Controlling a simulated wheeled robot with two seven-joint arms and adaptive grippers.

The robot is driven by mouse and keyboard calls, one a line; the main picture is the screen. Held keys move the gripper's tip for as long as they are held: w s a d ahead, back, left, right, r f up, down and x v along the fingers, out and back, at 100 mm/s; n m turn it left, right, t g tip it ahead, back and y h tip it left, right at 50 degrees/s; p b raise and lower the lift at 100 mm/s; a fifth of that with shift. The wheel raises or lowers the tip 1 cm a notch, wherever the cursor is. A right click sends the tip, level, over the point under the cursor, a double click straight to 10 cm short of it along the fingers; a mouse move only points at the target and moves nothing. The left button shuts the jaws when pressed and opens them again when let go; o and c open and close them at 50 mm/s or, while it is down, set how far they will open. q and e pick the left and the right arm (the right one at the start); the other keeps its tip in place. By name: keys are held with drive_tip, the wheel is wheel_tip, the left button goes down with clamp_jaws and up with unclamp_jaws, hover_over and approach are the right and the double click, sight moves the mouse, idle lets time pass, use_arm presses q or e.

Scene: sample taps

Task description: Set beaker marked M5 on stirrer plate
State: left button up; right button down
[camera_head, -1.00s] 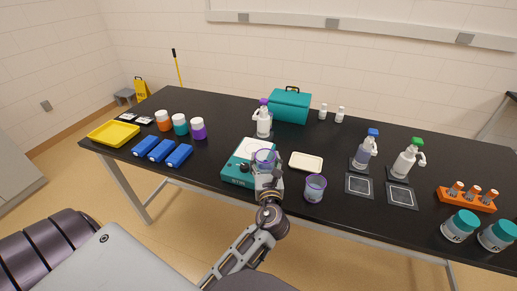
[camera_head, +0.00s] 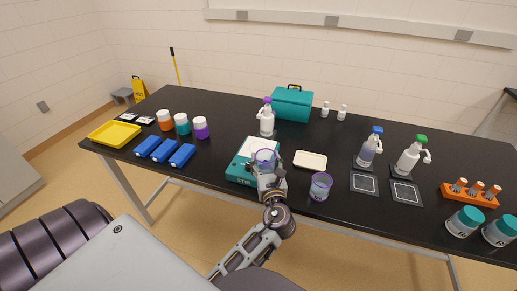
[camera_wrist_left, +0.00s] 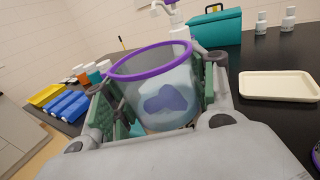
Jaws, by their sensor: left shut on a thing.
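A clear beaker with a purple rim (camera_head: 265,155) is at the stirrer plate, a teal box with a white top (camera_head: 240,171). My left gripper (camera_head: 270,177) is shut on this beaker. In the left wrist view the beaker (camera_wrist_left: 160,88) stands between the two fingers, close to upright, with a bluish patch showing through its wall. I cannot read its marking, and its base is hidden, so I cannot tell whether it touches the plate. A second purple-rimmed beaker (camera_head: 320,187) stands on the table to the right. My right gripper is not in view.
A cream tray (camera_head: 310,160) lies right of the stirrer. A purple-topped bottle (camera_head: 266,120) and a teal case (camera_head: 293,104) stand behind it. Blue blocks (camera_head: 164,150) lie left. Spray bottles (camera_head: 368,148) and an orange rack (camera_head: 470,195) are right.

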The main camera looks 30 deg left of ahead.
sight(258, 147)
use_arm(q)
drive_tip(key=shift+a, duration=0.1)
idle(0.3)
